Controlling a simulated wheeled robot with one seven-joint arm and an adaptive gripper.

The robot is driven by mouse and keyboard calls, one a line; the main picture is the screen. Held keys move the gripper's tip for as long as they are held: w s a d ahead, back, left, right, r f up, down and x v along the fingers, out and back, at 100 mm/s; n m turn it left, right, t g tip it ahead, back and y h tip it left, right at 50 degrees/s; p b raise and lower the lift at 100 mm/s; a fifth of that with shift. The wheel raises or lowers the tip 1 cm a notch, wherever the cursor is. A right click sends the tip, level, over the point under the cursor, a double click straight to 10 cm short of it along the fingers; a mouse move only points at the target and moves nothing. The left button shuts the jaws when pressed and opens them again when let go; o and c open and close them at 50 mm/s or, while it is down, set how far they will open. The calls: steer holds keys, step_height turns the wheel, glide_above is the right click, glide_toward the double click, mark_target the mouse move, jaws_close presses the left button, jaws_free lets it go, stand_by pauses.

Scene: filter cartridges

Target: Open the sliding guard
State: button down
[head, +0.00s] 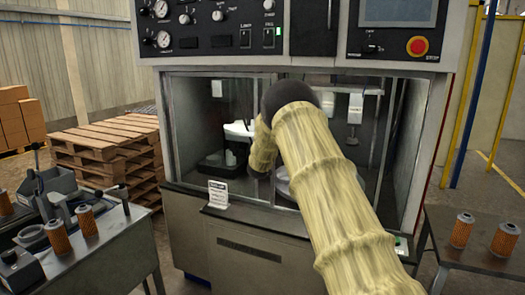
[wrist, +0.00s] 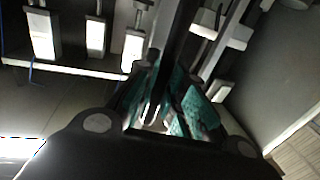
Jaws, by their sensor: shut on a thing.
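The sliding guard (head: 200,125) is a metal-framed clear panel at the front of the machine's work chamber. In the wrist view, my gripper (wrist: 168,108) has its teal finger pads closed around a dark upright bar (wrist: 180,30), which looks like the guard's handle. The bar runs up and away between the fingers. In the head view, my sleeved arm covers the middle of the front and hides the gripper and the handle. I cannot tell how far the guard stands open.
The machine's control panel (head: 210,25) with gauges and a red stop button (head: 417,46) is above. A left bench (head: 100,262) holds fixtures and orange filter cartridges (head: 57,238). A right table (head: 480,262) holds two more cartridges (head: 507,238). Pallets (head: 105,150) stand behind left.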

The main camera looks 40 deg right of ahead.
steer(key=shift+r, duration=0.1)
steer(key=c, duration=1.5)
jaws_free()
steer(key=shift+w+d, duration=0.1)
steer(key=shift+a, duration=0.2)
steer(key=shift+a, duration=0.1)
steer(key=v, duration=1.1)
steer(key=shift+s+a, duration=0.15)
steer(key=shift+s, duration=0.2)
